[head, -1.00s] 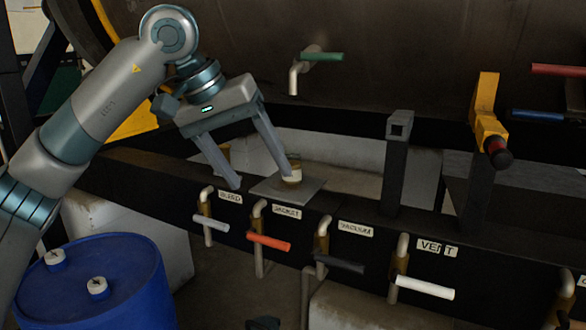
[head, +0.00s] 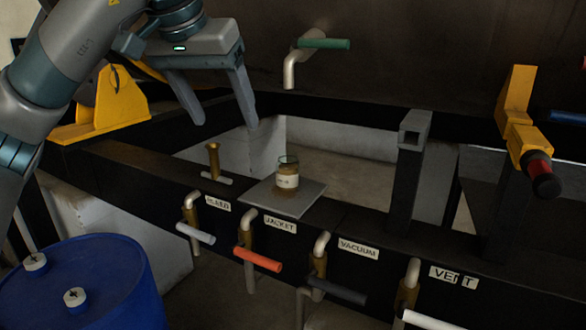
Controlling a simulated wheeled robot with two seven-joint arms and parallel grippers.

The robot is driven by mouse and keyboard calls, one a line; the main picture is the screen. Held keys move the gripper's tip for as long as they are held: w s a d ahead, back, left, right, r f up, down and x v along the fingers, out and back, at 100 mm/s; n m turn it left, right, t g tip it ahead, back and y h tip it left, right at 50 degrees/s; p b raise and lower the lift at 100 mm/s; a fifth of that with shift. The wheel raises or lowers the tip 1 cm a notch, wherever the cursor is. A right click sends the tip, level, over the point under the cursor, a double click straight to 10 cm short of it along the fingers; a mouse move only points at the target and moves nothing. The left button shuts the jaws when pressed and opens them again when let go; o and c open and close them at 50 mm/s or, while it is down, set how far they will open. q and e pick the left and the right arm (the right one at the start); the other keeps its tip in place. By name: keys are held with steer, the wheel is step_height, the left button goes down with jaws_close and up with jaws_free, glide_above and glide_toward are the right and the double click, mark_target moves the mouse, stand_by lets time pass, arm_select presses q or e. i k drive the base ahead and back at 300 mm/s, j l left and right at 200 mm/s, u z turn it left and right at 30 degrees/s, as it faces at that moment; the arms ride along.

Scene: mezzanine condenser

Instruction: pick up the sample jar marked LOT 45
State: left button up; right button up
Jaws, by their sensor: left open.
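A small glass jar (head: 288,174) with amber-brown contents and a pale label stands upright on a square grey plate (head: 300,200). The label's writing is too small to read. My left gripper (head: 227,122) is open and empty, above and to the left of the jar, with its fingers apart and pointing down. Its right finger is nearest the jar and appears clear of it. My right gripper is not in view.
Valve handles labelled BLEED, JACKET, VACUUM and VENT line the dark beam's front; the orange handle (head: 258,259) is below the plate. A brass fitting (head: 214,160) stands left of the jar. A grey post (head: 404,180) rises right. A green-handled tap (head: 322,44) hangs above; a blue drum (head: 110,285) stands lower left.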

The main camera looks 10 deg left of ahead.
mark_target(288, 166)
steer(key=i+l, duration=0.1)
steer(key=i, duration=0.35)
steer(key=i+l, duration=0.1)
steer(key=i, duration=0.35)
